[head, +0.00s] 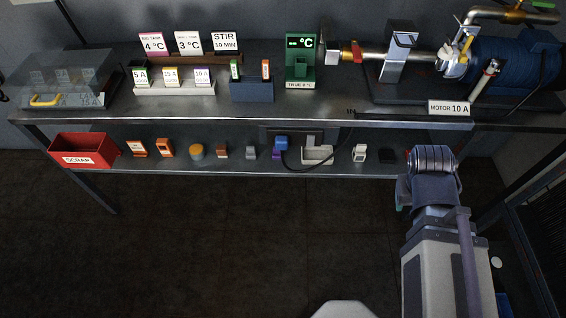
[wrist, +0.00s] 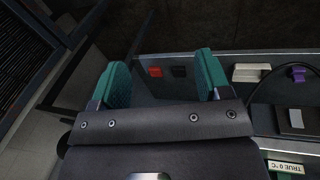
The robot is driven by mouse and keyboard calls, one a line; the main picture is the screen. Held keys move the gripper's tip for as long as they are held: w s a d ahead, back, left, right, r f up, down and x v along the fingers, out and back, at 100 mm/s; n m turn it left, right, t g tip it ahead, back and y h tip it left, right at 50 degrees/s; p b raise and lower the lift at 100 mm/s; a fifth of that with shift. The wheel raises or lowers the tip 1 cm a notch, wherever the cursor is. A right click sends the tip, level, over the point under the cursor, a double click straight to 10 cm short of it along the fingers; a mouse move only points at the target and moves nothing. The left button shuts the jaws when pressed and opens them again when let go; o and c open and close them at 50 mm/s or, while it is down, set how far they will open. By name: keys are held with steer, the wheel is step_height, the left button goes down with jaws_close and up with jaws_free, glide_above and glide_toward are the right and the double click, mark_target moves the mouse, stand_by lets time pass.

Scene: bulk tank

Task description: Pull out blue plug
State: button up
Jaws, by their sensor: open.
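The blue plug (head: 281,142) sits on the lower shelf in the head view, left of centre, on a purple piece (head: 277,154). A dark cable curves away from it to the right. In the wrist view a purple piece (wrist: 298,74) shows at the far right; I cannot make out the blue plug there. My gripper (wrist: 162,75) is open, with its two teal fingers apart and nothing between them. In the head view my arm is at the right, apart from the plug, and mostly hides the gripper.
The lower shelf holds a red scrap bin (head: 85,150), several small blocks, a pale holder (head: 317,154) right of the plug and a white block (head: 359,152). The upper bench (head: 215,103) overhangs the shelf. The floor in front is clear.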

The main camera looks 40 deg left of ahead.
steer(key=s+a+f+n+t+b, duration=0.2)
steer(key=a+f+n+t+b, duration=0.4)
steer(key=a+f+b, duration=0.45)
steer(key=n+t+y+b, duration=0.5)
steer(key=n+y+b, duration=0.7)
steer(key=n, duration=1.9)
glide_toward(282, 147)
steer(key=w+y+p, duration=0.1)
steer(key=y+p, duration=0.1)
steer(key=shift+w+a+f, duration=0.1)
steer(key=shift+w+f, duration=0.15)
steer(key=shift+f, duration=0.2)
steer(key=x, duration=0.9)
steer(key=shift+f, duration=0.1)
